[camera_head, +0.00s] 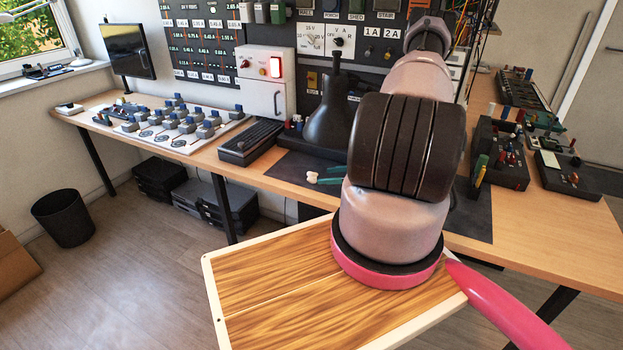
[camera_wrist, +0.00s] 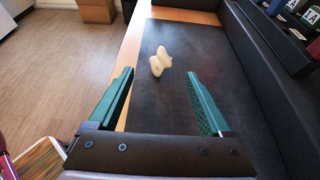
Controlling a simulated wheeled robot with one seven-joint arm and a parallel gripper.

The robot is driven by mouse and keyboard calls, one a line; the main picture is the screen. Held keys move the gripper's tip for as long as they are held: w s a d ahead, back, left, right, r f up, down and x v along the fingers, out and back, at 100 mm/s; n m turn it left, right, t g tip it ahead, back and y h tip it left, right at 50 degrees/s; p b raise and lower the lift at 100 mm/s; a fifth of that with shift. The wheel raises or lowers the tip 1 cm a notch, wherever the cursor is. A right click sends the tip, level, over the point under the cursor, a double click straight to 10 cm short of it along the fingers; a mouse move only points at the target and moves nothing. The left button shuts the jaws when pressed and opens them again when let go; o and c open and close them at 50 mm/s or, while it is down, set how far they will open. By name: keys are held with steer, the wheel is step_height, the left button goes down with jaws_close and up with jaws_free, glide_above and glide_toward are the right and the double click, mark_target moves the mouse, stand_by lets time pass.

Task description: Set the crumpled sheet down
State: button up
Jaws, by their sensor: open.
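The crumpled sheet (camera_wrist: 160,62) is a small cream-white lump lying on the dark mat (camera_wrist: 185,40) in the wrist view. It also shows in the head view as a pale lump (camera_head: 312,177) near the front of the workbench. My gripper (camera_wrist: 156,78) is open, its two green fingers spread wide. The sheet shows between and just beyond the fingertips, with a visible gap on each side. In the head view the teal fingertips (camera_head: 332,175) show just right of the sheet; my arm hides the rest of the gripper.
A black flask-shaped object (camera_head: 328,115) and a dark keyboard-like box (camera_head: 250,142) stand behind and left of the sheet. A parts board (camera_head: 172,127) lies farther left. A tray of components (camera_head: 500,155) sits to the right. The mat around the sheet is mostly clear.

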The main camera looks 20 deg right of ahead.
mark_target(317, 177)
steer(key=x, duration=0.5)
steer(key=shift+w+a+f, duration=0.1)
steer(key=shift+w+f, duration=0.15)
steer(key=shift+w, duration=0.1)
jaws_close()
